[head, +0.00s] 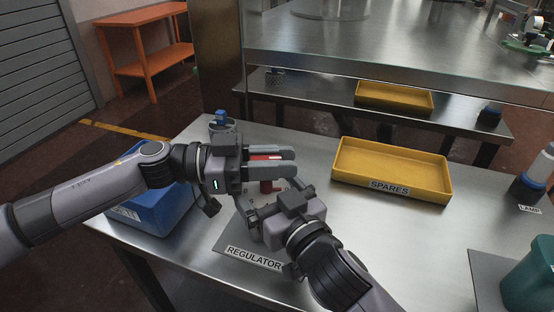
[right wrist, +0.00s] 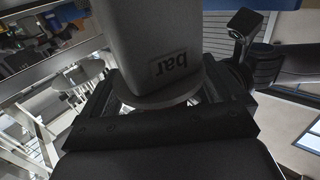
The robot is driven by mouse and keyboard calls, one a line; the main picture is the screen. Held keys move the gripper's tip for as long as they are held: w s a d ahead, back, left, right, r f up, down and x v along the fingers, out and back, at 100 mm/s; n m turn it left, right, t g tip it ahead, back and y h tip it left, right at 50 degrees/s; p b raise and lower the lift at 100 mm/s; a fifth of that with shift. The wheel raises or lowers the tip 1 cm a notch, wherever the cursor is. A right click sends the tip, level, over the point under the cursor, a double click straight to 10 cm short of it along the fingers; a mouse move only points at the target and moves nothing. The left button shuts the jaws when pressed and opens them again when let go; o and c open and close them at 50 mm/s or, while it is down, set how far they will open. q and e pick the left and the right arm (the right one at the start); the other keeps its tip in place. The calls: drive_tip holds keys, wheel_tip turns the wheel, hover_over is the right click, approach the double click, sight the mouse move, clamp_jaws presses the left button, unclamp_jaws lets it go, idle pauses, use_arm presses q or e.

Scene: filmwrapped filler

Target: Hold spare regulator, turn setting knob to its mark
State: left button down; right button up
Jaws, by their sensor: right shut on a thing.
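The regulator is mostly hidden behind my grippers in the head view. In the right wrist view its grey body (right wrist: 150,45), with the print "bar", stands between the fingers of my right gripper (right wrist: 160,105), which is shut on it. In the head view a red part (head: 265,157), probably the setting knob, shows between the two fingers of my left gripper (head: 279,162). I cannot tell whether those fingers touch it. Another red patch (head: 267,187) shows just below them. The setting mark cannot be made out.
The REGULATOR label (head: 254,257) lies in front on the steel table. A yellow SPARES tray (head: 391,185) stands right of the grippers, and a blue bin (head: 150,212) is under my left arm. A teal container (head: 530,278) stands at the right edge. The table's middle right is clear.

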use_arm(q)
drive_tip(key=shift+m+g, duration=0.4)
drive_tip(key=shift+g, duration=0.2)
drive_tip(key=m+g, duration=0.1)
drive_tip(key=g, duration=0.1)
drive_tip(key=m+g+y, duration=0.1)
drive_tip(key=g, duration=0.1)
drive_tip(key=m+g, duration=0.2)
drive_tip(key=shift+s+y, duration=0.25)
drive_tip(key=shift+y, duration=0.05)
drive_tip(key=shift+s+a+m+g+y, duration=0.1)
drive_tip(key=shift+m+g+y, duration=0.6)
drive_tip(key=shift+g, duration=0.35)
drive_tip(key=shift+s+a+m+g+y, duration=0.1)
drive_tip(key=shift+m+g+y, duration=0.4)
drive_tip(key=shift+m+g, duration=0.45)
drive_tip(key=shift+m+g+y, duration=0.35)
drive_tip(key=shift+g+y, duration=0.15)
drive_tip(key=shift+g, duration=0.2)
drive_tip(key=shift+s+a+m+g+y, duration=0.1)
drive_tip(key=shift+a+m+g+y, duration=0.05)
drive_tip(key=shift+m+g+y, duration=0.2)
drive_tip(key=c, duration=1)
unclamp_jaws()
drive_tip(key=shift+o, duration=0.2)
drive_tip(key=shift+s, duration=0.1)
wheel_tip(320, 180, up, 10)
